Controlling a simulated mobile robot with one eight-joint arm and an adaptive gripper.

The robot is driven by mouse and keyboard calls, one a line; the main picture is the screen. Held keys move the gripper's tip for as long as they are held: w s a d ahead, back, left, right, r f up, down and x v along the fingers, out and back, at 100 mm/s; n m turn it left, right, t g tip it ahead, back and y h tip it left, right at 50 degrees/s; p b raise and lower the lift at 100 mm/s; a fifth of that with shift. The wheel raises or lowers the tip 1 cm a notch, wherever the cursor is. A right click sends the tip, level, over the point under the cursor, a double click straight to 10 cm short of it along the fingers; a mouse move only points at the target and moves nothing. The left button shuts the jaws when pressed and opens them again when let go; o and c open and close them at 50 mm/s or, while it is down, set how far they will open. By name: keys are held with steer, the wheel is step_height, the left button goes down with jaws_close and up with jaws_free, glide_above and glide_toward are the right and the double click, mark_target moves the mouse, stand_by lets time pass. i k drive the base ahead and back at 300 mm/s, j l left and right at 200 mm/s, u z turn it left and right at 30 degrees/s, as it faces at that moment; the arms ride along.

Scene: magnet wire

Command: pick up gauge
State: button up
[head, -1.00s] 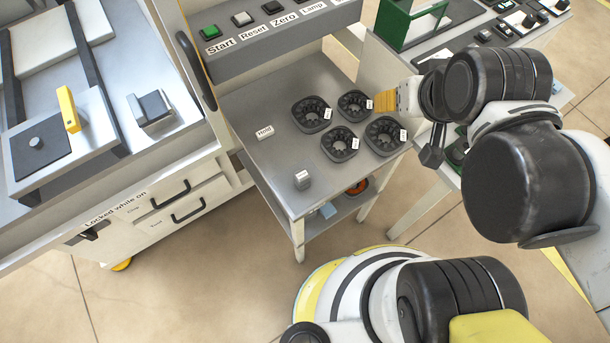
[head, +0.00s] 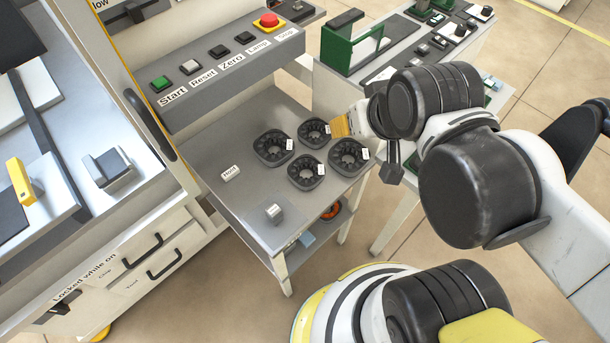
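I cannot tell for certain which thing is the gauge. A small grey block with a pale top (head: 274,213) stands on the near part of the grey cart top (head: 235,200). A yellow upright piece (head: 22,183) stands on the machine at the left, with a grey block (head: 108,167) beside it. My arm reaches in from the right, and its end, my gripper (head: 342,125), shows a tan tip beside the dark round trays (head: 313,133). The arm links hide most of the gripper, so its opening and anything in it cannot be made out.
A white label block reading "Hold" (head: 231,173) lies on the cart. A control panel (head: 225,75) with a green button and a red stop button (head: 268,22) runs behind it. A right-hand table (head: 400,45) carries a green frame (head: 352,45) and small parts. Floor is open in front.

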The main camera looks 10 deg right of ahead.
mark_target(274, 215)
steer(key=k+j+u, duration=0.1)
steer(key=j, duration=0.3)
steer(key=k+j+u, duration=0.1)
steer(key=j, duration=0.3)
steer(key=k+j+u, duration=0.15)
steer(key=j, duration=0.25)
steer(key=k, duration=0.05)
